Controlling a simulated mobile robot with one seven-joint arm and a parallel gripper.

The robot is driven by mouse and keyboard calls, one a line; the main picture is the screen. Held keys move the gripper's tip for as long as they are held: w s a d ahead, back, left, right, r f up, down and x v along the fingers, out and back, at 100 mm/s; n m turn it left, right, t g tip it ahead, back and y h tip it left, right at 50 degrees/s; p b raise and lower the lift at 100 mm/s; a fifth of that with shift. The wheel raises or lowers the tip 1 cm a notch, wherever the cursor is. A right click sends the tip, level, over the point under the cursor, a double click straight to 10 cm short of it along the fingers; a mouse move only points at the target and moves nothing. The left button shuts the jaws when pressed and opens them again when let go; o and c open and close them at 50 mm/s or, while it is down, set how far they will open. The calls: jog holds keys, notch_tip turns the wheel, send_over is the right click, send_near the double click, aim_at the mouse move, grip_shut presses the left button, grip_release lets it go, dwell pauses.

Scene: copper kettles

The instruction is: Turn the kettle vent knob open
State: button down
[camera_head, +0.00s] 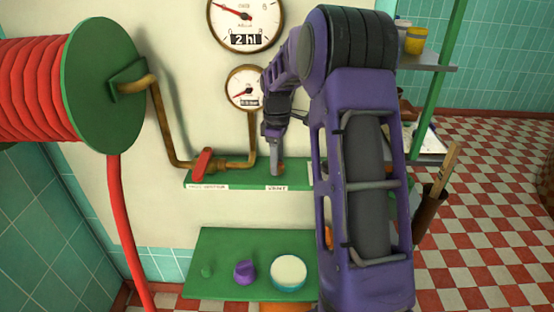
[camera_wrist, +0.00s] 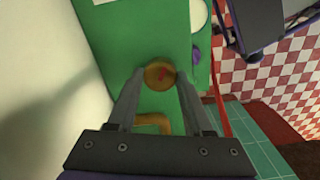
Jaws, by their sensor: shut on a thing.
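The vent knob (camera_wrist: 160,75) is round and brass-coloured with a small red mark on its face. In the wrist view it sits between the fingertips of my gripper (camera_wrist: 158,84), which is shut on it from both sides. In the head view my gripper (camera_head: 274,150) points down at the knob (camera_head: 278,169) on the upper green shelf (camera_head: 235,178), above a white label reading VENT (camera_head: 277,188). The fingers partly hide the knob there. The mark's exact angle is too small to tell.
A brass pipe with a red valve handle (camera_head: 203,163) stands left of my gripper. Two gauges (camera_head: 246,88) (camera_head: 245,20) hang on the wall above. A lower green shelf (camera_head: 220,250) holds a purple piece (camera_head: 245,272) and a round pale-topped tin (camera_head: 288,272). A red hose reel (camera_head: 40,90) is at left.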

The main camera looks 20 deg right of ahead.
dwell(0.3)
jog(key=shift+c, duration=1.5)
grip_release()
notch_tip(320, 180, up, 18)
jog(key=shift+f, duration=0.25)
